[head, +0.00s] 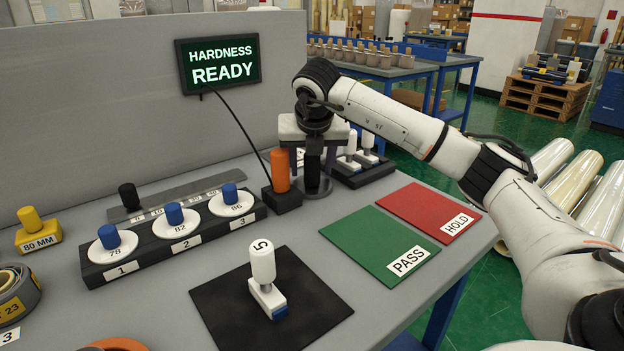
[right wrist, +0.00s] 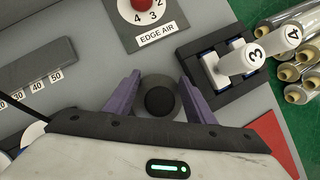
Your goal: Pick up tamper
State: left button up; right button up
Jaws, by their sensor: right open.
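The tamper (head: 318,186) looks like a dark upright post on a round base, standing on the grey table beside the orange-handled block. In the right wrist view its round dark top (right wrist: 159,101) shows from above. My right gripper (head: 313,148) is above the table, pointing down over the tamper. Its two purple fingers (right wrist: 160,92) are spread, one on each side of the tamper, with gaps visible. My gripper body hides the tamper's upper part in the head view. My left gripper is not in view.
The orange-handled block (head: 281,172) with a cable stands close left of the tamper. A black rack (right wrist: 226,67) with white-handled tools is close right. Green PASS (head: 378,240) and red HOLD (head: 428,209) mats lie nearer. A white-handled tool (head: 264,275) stands on a black mat.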

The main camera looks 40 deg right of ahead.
grip_shut()
